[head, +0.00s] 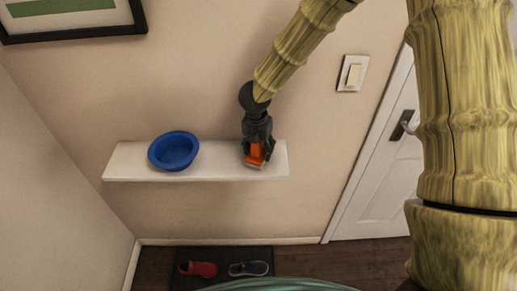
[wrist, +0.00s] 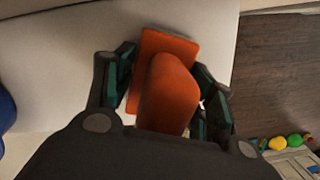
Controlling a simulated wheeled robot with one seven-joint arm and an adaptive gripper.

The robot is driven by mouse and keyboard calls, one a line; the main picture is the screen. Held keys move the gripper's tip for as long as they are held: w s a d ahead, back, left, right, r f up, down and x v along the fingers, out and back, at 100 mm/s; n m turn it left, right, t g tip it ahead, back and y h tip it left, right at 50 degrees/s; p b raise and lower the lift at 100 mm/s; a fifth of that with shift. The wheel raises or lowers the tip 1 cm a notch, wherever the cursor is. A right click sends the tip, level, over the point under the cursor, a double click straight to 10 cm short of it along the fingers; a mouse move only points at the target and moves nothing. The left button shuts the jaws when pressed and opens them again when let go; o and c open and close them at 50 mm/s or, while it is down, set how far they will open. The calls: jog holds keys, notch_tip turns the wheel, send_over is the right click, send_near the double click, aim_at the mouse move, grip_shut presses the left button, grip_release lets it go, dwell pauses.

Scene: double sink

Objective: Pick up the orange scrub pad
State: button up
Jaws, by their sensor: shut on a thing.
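The orange scrub pad (head: 256,153) is at the right part of the white wall shelf, between the fingers of my gripper (head: 258,150). In the wrist view the scrub pad (wrist: 166,90) shows a flat orange base with a raised rounded orange part on top. My gripper (wrist: 170,95) is shut on it, one dark finger with a green inner pad on each side. The fingers hide the pad's sides. I cannot tell whether its underside touches the shelf.
A blue bowl (head: 173,151) stands on the left part of the white shelf (head: 215,165), with bare shelf between it and my gripper. A light switch (head: 352,74) and a white door (head: 385,170) are to the right. Red and grey shoes lie on a dark mat (head: 222,256) below.

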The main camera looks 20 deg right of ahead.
jog(key=shift+s+r+b, duration=0.1)
jog(key=shift+b, duration=0.25)
jog(key=shift+s+r+b, duration=0.1)
jog(key=shift+r+b, duration=0.05)
jog(key=shift+b, duration=0.2)
notch_tip(320, 180, up, 6)
jog(key=shift+r+b, duration=0.25)
jog(key=shift+b, duration=0.75)
jog(key=s+a+b, duration=0.2)
jog(key=s+b, duration=0.1)
jog(key=s, duration=0.6)
jog(key=s+a+b, duration=0.3)
jog(key=s, duration=0.7)
jog(key=shift+a, duration=0.25)
jog(key=o, duration=0.3)
jog(key=shift+c, duration=0.3)
